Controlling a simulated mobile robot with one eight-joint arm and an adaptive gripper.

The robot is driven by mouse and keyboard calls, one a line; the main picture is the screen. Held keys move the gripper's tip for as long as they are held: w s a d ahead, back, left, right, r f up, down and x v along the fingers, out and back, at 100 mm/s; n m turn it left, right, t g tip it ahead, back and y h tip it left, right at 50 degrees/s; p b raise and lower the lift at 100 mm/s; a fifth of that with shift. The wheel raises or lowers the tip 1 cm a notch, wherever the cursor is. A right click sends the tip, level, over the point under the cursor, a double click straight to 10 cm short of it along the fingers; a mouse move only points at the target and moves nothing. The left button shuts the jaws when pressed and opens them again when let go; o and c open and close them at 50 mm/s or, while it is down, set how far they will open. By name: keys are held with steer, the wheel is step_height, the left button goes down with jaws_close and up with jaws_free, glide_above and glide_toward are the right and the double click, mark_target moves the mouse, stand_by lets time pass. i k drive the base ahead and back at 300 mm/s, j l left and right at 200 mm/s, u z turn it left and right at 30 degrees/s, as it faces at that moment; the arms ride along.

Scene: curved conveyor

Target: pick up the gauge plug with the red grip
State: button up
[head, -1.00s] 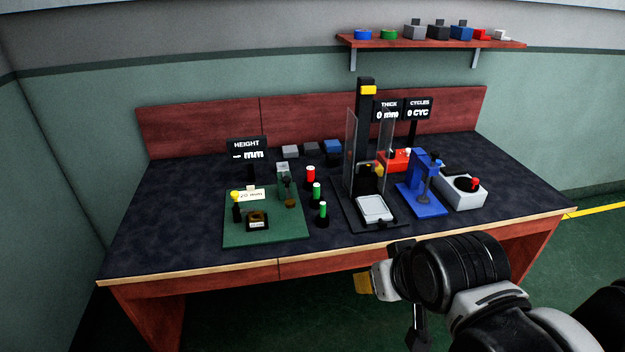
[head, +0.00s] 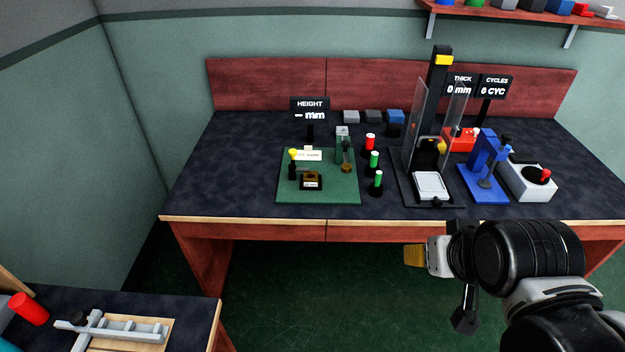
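The gauge plug with the red grip (head: 370,141) stands upright on the dark bench top, just right of the green plate. Two plugs with green grips, the middle one (head: 374,158) and the nearest one (head: 378,180), stand in front of it in a rough row. My gripper (head: 418,255) is at the lower right, in front of the bench edge and well apart from the plugs. Its yellowish end points left. Whether its fingers are open or shut is not clear.
The green plate (head: 287,196) with a height fixture is left of the plugs. A press with clear guards (head: 419,110) stands close on their right, with a blue fixture (head: 484,165) beyond. A second table (head: 205,307) is at lower left. The bench's left part is clear.

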mark_target(369, 142)
steer(key=i+u, duration=0.2)
steer(key=i, duration=0.25)
steer(key=i+l+u, duration=0.15)
steer(key=i, duration=0.35)
steer(key=i+l+u, duration=0.2)
steer(key=i, duration=0.25)
